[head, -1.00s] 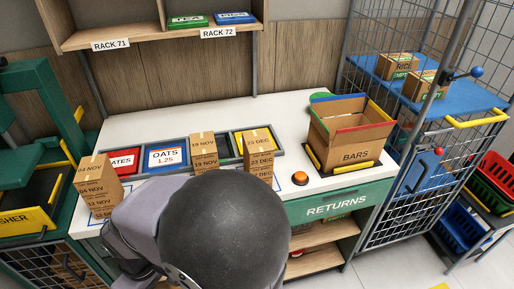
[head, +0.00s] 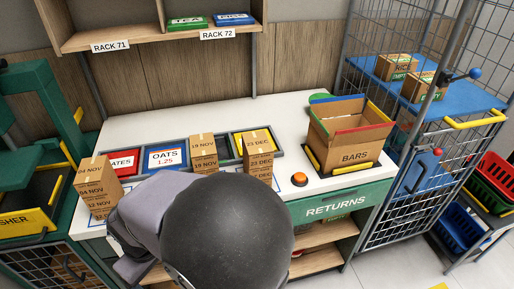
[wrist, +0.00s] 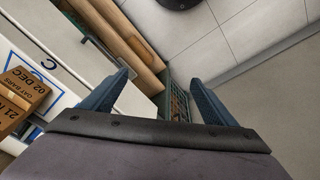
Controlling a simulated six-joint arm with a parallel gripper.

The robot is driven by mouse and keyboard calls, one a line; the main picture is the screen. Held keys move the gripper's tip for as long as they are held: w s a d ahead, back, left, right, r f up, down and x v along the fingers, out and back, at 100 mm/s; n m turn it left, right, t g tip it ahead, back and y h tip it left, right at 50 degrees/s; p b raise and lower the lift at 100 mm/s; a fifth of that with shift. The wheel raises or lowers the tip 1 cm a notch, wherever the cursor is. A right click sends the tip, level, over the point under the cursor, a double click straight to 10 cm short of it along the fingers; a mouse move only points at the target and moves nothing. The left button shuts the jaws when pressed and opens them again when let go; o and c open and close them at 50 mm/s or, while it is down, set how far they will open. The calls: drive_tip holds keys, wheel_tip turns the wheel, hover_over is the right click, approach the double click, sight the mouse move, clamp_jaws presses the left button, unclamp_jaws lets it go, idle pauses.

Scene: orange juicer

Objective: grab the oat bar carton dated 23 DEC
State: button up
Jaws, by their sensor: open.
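The brown carton marked 23 DEC (head: 257,150) stands in the head view at the right end of the row on the counter, its lower part partly hidden by my arm. A carton marked 19 NOV (head: 203,152) stands to its left, and one marked 04 NOV (head: 97,185) stands at the far left. In the wrist view, a carton marked 02 DEC and OAT BARS (wrist: 27,88) is at the left edge, outside my fingers. My gripper (wrist: 161,80) is open and empty, over the counter edge and floor. In the head view my arm hides it.
An open BARS box (head: 354,155) stands at the counter's right, with an orange button (head: 299,179) left of it. The counter behind is clear. A wire cage (head: 405,170) stands right.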

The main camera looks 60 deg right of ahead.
drive_tip(key=w+d+r+m+t+h+p, duration=0.1)
drive_tip(key=w+d+r+t+h, duration=0.15)
drive_tip(key=w+d+r, duration=0.55)
drive_tip(key=w+d+r+t+h+p, duration=0.1)
drive_tip(key=d+r+t+h, duration=0.15)
drive_tip(key=d+r, duration=0.6)
drive_tip(key=d+t+h+b, duration=0.1)
drive_tip(key=d, duration=0.4)
drive_tip(key=s+d+m+t+h+b, duration=0.1)
drive_tip(key=d, duration=0.3)
drive_tip(key=s+d+m+t+h+b, duration=0.1)
drive_tip(key=d, duration=0.4)
drive_tip(key=shift+d+r, duration=0.2)
drive_tip(key=shift+d, duration=0.1)
drive_tip(key=s+d+r+m+t+h+b, duration=0.1)
drive_tip(key=s+d+r+h+b, duration=0.1)
drive_tip(key=s+d, duration=0.3)
drive_tip(key=m+t+h+b, duration=0.2)
drive_tip(key=m+b, duration=0.2)
drive_tip(key=b, duration=0.3)
approach(254, 134)
drive_tip(key=x, duration=0.3)
drive_tip(key=shift+s+m, duration=0.25)
drive_tip(key=shift+m, duration=0.05)
drive_tip(key=shift+p+x, duration=0.75)
drive_tip(key=shift+x, duration=3)
drive_tip(key=shift+w+a+f, duration=0.1)
drive_tip(key=shift+a, duration=0.1)
